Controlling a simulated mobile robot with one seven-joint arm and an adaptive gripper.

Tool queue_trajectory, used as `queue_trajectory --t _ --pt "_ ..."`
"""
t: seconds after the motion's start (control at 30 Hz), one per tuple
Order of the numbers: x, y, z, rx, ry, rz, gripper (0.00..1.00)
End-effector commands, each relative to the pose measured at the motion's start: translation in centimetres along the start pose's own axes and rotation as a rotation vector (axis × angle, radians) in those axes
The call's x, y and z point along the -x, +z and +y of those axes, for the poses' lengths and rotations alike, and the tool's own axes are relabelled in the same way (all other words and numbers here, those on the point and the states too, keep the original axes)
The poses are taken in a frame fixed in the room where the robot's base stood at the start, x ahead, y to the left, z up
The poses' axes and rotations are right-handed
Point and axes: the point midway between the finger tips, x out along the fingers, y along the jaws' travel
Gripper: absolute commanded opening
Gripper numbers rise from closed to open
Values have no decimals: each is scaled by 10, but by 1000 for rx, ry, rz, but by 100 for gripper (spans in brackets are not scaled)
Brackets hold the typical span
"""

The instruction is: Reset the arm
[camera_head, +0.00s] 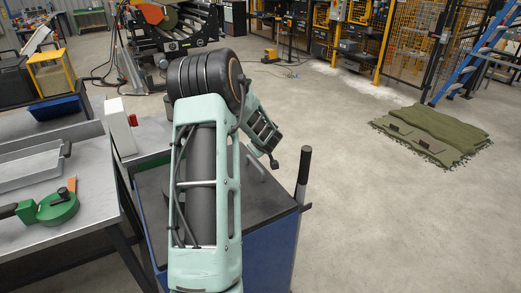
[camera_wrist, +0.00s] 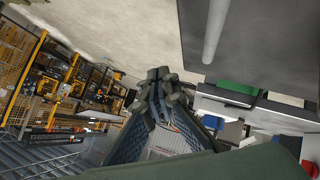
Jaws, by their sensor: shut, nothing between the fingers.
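My arm, pale green with black joints, rises in the middle of the head view and bends over at a thick black joint near the top. Beyond that joint its far part points down to the right, over a blue cabinet (camera_head: 268,250) with a dark top. My gripper (camera_wrist: 163,82) shows in the wrist view with its dark fingers together and nothing between them. In the head view I cannot make out its fingertips clearly.
A metal bench (camera_head: 92,205) at left holds a grey tray (camera_head: 30,168) and a green tool (camera_head: 50,208). A dark post (camera_head: 303,165) stands beside the cabinet. A blue ladder (camera_head: 478,55) leans at far right. The middle floor is clear.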

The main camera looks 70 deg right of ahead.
Motion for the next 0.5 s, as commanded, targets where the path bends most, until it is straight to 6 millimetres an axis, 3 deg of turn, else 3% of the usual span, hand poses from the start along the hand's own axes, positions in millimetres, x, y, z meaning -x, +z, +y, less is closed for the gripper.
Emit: queue_trajectory --t 0.23,0.5 --pt "42 0 16 -1 2 4 0" --pt "57 1 21 -1 0 4 0"
